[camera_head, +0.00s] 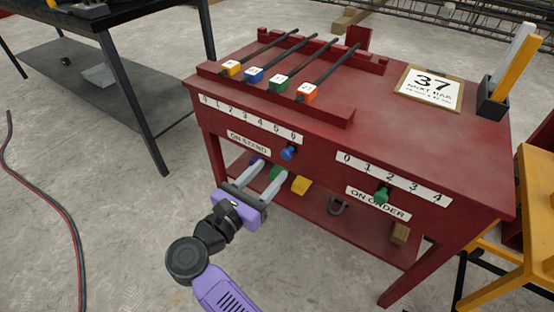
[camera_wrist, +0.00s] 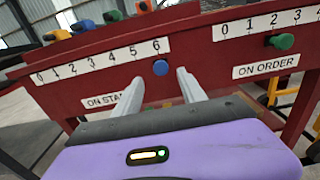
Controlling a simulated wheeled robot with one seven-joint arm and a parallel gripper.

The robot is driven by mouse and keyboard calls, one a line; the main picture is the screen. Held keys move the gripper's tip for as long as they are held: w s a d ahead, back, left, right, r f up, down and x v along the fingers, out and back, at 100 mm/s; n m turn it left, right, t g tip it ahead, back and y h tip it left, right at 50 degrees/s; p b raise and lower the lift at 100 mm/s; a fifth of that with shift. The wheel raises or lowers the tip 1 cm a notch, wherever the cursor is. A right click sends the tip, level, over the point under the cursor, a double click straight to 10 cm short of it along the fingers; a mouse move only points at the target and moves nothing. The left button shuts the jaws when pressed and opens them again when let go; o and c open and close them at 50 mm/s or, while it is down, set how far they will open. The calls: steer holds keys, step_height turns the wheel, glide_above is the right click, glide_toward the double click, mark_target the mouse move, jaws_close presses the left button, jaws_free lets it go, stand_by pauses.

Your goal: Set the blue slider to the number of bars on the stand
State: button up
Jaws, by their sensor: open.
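The blue slider (camera_head: 288,152) is a round knob on the front of the red bench, under the right end of the ON STAND scale (camera_head: 250,119). In the wrist view the blue knob (camera_wrist: 160,67) sits just below the 6. The stand (camera_head: 330,112) on the bench top holds dark bars with yellow (camera_head: 231,68), blue (camera_head: 253,74), green (camera_head: 279,85) and orange (camera_head: 306,93) tagged ends. My gripper (camera_head: 271,170) is open and empty, in front of the bench and below left of the knob. In the wrist view the knob shows between the fingertips (camera_wrist: 160,82), apart from them.
A green knob (camera_head: 381,196) sits near 2 on the ON ORDER scale to the right. Blocks lie on the lower shelf (camera_head: 340,228). A dark table (camera_head: 110,30) is at left.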

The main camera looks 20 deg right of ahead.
mark_target(284, 156)
steer(key=x, duration=0.5)
steer(key=shift+w+d+b, duration=0.2)
steer(key=shift+d+b, duration=0.15)
steer(key=shift+c, duration=0.5)
jaws_close()
stand_by(0.7)
